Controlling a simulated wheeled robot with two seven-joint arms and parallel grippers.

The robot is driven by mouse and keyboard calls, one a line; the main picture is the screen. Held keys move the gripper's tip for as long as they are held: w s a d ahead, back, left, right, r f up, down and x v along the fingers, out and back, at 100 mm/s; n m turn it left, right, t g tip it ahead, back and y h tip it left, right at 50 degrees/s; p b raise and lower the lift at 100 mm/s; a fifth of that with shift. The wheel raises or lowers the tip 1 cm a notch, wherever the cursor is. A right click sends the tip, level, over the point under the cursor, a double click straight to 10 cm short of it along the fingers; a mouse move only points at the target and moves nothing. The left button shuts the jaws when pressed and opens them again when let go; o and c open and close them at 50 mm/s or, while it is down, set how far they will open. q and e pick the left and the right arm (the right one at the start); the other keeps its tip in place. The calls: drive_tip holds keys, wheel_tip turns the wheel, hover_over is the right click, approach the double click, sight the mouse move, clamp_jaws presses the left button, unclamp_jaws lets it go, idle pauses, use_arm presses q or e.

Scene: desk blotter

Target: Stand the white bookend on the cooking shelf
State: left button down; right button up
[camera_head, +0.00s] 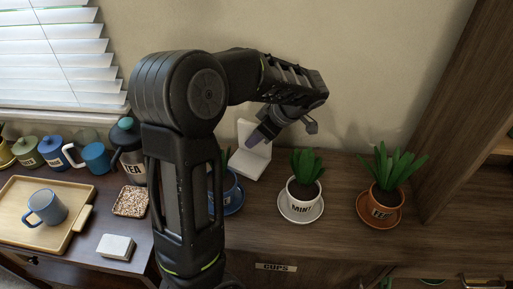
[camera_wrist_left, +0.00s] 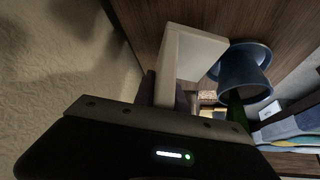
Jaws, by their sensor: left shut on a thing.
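The white L-shaped bookend (camera_head: 250,164) is at the back of the desk by the wall, partly hidden by my left gripper (camera_head: 258,138). My left gripper reaches over from above and is shut on the bookend. In the left wrist view the bookend (camera_wrist_left: 190,52) sits between the fingers of the left gripper (camera_wrist_left: 168,92). It looks close to the desk top, but I cannot tell whether it touches. No shelf in view is labelled as the cooking shelf. My right gripper is not in view.
A blue pot (camera_head: 232,192) stands just in front of the bookend, partly behind my arm. A white potted plant (camera_head: 301,205) and an orange one (camera_head: 384,208) stand to the right. A wooden tray (camera_head: 15,215) with a blue mug (camera_head: 47,208) is at left.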

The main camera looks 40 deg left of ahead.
sight(252, 151)
use_arm(q)
wheel_tip(252, 151, down, 4)
drive_tip(key=shift+r, duration=0.2)
idle(0.3)
drive_tip(key=shift+f, duration=0.15)
drive_tip(key=c, duration=1.8)
unclamp_jaws()
drive_tip(key=o, duration=0.4)
drive_tip(key=shift+o, duration=0.2)
